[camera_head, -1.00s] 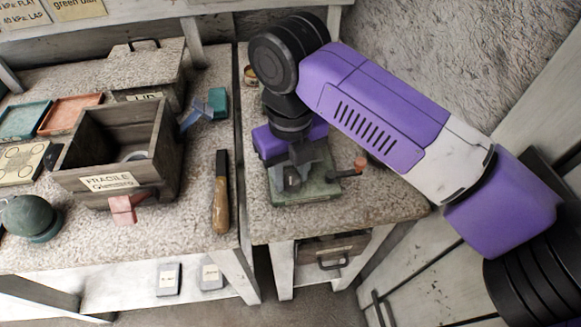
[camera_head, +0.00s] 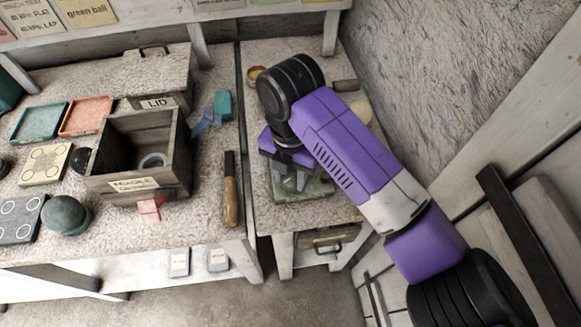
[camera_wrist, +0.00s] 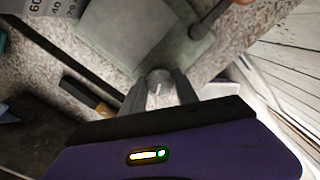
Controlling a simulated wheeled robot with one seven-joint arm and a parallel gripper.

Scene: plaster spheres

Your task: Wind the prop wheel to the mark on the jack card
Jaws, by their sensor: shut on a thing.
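The pale green jack (camera_head: 305,190) stands on the right bench, and its flat green body (camera_wrist: 125,30) fills the top of the wrist view. My gripper (camera_head: 290,182) is over it, pointing down. In the wrist view my gripper (camera_wrist: 160,88) has its two fingers on either side of a rounded grey piece with a pale line, apparently the prop wheel (camera_wrist: 159,78), and is shut on it. A dark rod (camera_wrist: 208,16) rises from a green block beside the body. A pale card with ticks and "60" (camera_wrist: 58,8) shows at upper left; I cannot tell whether it is the jack card.
The left bench holds a wooden box (camera_head: 182,170), a wooden-handled tool (camera_head: 231,195), a green dome (camera_head: 67,214) and trays (camera_head: 86,116). A gap separates the benches. A rough wall (camera_head: 420,80) stands right of my arm.

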